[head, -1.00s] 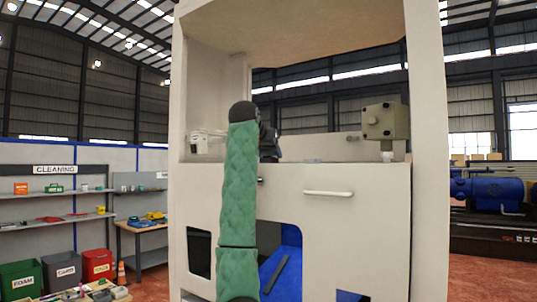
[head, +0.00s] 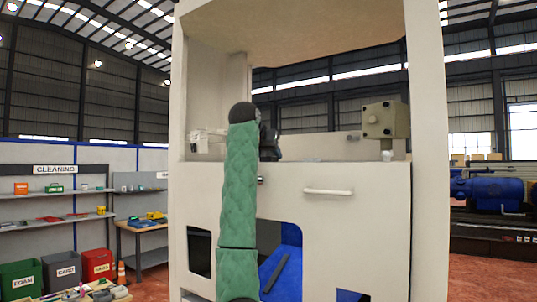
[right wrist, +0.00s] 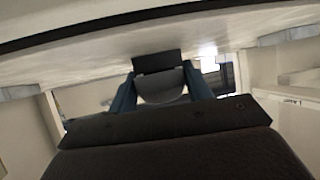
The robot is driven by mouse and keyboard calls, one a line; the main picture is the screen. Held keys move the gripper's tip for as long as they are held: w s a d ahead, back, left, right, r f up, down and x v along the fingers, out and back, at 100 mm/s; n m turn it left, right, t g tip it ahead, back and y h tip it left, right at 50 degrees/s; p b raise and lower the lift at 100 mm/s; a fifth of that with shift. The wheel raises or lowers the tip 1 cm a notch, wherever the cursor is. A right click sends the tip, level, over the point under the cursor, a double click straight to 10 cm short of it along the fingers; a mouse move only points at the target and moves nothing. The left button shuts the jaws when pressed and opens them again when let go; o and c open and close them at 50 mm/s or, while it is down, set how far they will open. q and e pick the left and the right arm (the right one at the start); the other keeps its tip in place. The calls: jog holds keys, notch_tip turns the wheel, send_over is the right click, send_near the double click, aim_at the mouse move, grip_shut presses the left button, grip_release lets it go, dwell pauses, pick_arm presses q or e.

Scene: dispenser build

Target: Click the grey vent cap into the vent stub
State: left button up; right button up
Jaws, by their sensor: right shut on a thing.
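My right gripper (head: 270,146) shows in the head view as a dark shape behind my green-sleeved arm, just above the front panel's top edge; its fingertips are hidden there. In the right wrist view, its two blue fingers (right wrist: 160,84) are shut on a rounded grey piece, the grey vent cap (right wrist: 162,92). A dark block (right wrist: 157,62) shows just beyond the cap, close under a pale overhanging surface. I cannot make out the vent stub for certain in either view. My left gripper is not in view.
The pale cabinet has a front panel (head: 340,228) with a white handle (head: 327,191). A grey-green box (head: 385,120) stands on a short post at the right. A white fitting (head: 205,142) is at the inner left. The opening between them is mostly free.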

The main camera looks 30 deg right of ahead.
dwell(0.4)
jog(key=o, duration=1.2)
jog(key=shift+c, duration=0.2)
jog(key=shift+o, duration=0.5)
jog(key=o, duration=0.4)
jog(key=shift+s+a+r, duration=0.1)
jog(key=shift+a, duration=0.05)
jog(key=shift+v, duration=2.8)
